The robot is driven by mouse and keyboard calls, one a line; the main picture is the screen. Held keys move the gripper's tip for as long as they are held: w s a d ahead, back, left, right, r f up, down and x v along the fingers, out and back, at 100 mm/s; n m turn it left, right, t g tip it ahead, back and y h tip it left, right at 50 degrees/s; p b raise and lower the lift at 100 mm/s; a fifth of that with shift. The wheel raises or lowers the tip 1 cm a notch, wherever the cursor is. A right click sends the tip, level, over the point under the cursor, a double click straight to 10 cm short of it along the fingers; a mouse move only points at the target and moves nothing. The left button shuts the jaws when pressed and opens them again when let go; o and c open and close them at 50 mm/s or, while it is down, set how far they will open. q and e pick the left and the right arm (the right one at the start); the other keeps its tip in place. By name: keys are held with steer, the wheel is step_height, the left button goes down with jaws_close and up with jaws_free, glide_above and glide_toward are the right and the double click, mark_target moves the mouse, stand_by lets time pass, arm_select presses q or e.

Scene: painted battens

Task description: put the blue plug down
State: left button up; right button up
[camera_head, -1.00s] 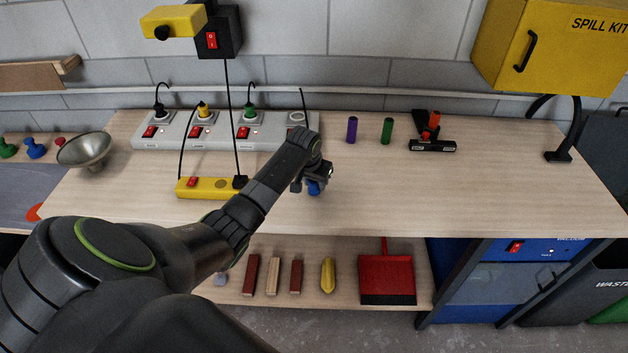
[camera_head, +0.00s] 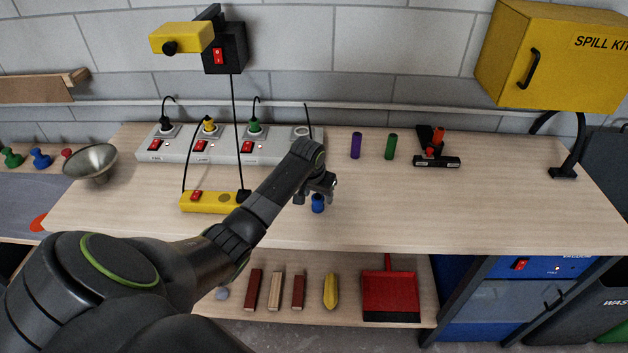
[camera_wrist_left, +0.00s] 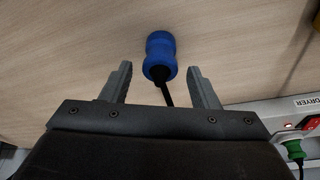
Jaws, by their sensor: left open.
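The blue plug (camera_head: 318,204) rests on the wooden bench top, in front of the grey socket strip. In the left wrist view the blue plug (camera_wrist_left: 160,55) lies just beyond the fingertips, with its black cord running back between the fingers. My left gripper (camera_head: 318,190) is open, just behind the plug in the head view. Its two fingers (camera_wrist_left: 160,78) stand apart on either side of the cord and do not touch the plug. My right gripper is not in view.
The grey socket strip (camera_head: 222,148) holds black, yellow and green plugs; its right socket is empty. A yellow power strip (camera_head: 208,202) lies left of my forearm. Purple (camera_head: 356,146) and green (camera_head: 390,147) cylinders stand behind. The bench right of the plug is clear.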

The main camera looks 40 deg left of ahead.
arm_select(q)
steer(key=b+v, duration=0.1)
steer(key=v, duration=1)
